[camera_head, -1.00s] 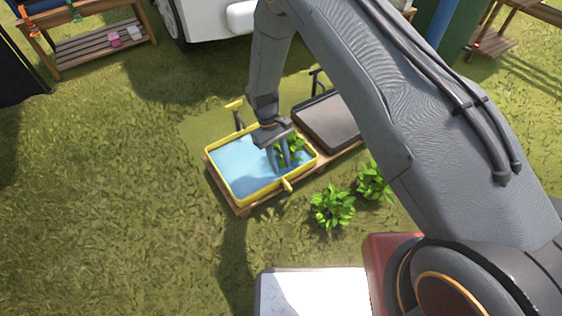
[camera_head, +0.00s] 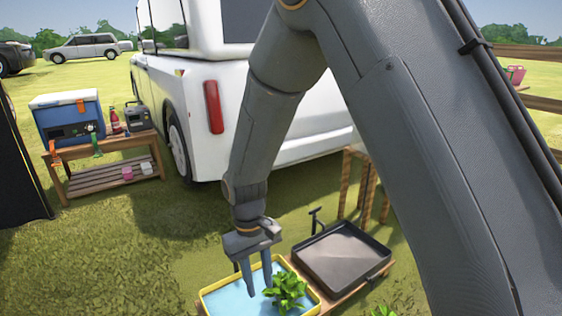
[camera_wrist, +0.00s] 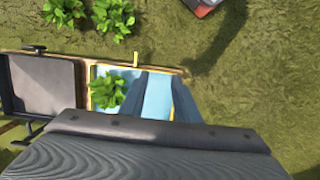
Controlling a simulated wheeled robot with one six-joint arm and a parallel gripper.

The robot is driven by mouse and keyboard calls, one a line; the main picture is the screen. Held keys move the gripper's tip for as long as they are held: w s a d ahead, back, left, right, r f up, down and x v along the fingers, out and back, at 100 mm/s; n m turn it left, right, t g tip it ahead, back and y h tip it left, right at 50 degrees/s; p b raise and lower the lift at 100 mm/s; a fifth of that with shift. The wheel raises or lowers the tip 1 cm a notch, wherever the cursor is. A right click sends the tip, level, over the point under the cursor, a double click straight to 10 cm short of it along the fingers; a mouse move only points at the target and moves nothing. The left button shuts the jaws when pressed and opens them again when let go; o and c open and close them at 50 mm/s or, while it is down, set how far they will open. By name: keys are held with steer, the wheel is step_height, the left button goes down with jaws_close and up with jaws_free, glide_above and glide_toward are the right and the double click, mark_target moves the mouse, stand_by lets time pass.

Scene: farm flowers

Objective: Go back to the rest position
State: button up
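My gripper (camera_head: 257,284) points down over the yellow-rimmed tray with a blue inside (camera_head: 227,299). Its two fingers stand apart with nothing between them. A leafy green plant (camera_head: 287,289) sits in the tray, just right of the fingers. In the wrist view my gripper (camera_wrist: 159,98) is open over the blue tray floor, and the plant (camera_wrist: 108,92) is left of the fingers. The lower part of the tray is cut off in the head view.
A dark empty tray (camera_head: 343,254) stands right of the yellow one. Two more plants (camera_wrist: 114,18) (camera_wrist: 64,12) grow on the grass. A white vehicle (camera_head: 205,85) stands behind. A wooden table (camera_head: 107,145) with a blue cooler (camera_head: 68,118) is at left. Open grass lies at front left.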

steer(key=s+d+r+t+y, duration=0.1)
steer(key=s+d+r, duration=0.1)
steer(key=s+r, duration=0.6)
steer(key=s+d+r+t+y, duration=0.1)
steer(key=s+d+r, duration=0.1)
steer(key=s+r, duration=0.7)
steer(key=s+d+r+m+p, duration=0.1)
steer(key=d+r+m+p, duration=0.2)
steer(key=d+r+p, duration=0.7)
steer(key=s+d+r+m+p, duration=0.1)
steer(key=d+r+m+p, duration=0.2)
steer(key=d+r+p, duration=0.7)
step_height(320, 180, up, 4)
steer(key=p, duration=1.1)
steer(key=shift+d+m+h, duration=0.35)
steer(key=shift+m+h, duration=0.05)
